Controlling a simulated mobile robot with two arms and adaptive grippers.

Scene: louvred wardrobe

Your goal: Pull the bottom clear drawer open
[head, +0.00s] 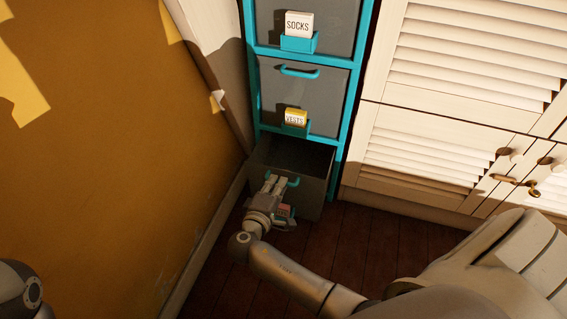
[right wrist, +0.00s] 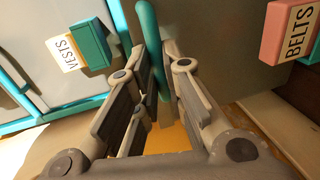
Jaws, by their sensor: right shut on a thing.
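The bottom clear drawer (head: 312,200) is a grey see-through box low in the teal-framed tower. It stands pulled out, with its dark inside showing from above. My right gripper (head: 276,183) is shut on the drawer's teal handle (head: 294,181). In the right wrist view the handle (right wrist: 150,45) runs between the two fingers (right wrist: 158,100). My left gripper is not in view.
Above are two shut drawers, VESTS (head: 295,118) and SOCKS (head: 299,25). A yellow wall (head: 110,170) is close on the left. The louvred wardrobe (head: 450,130) stands on the right. The dark wooden floor (head: 385,240) in front is clear.

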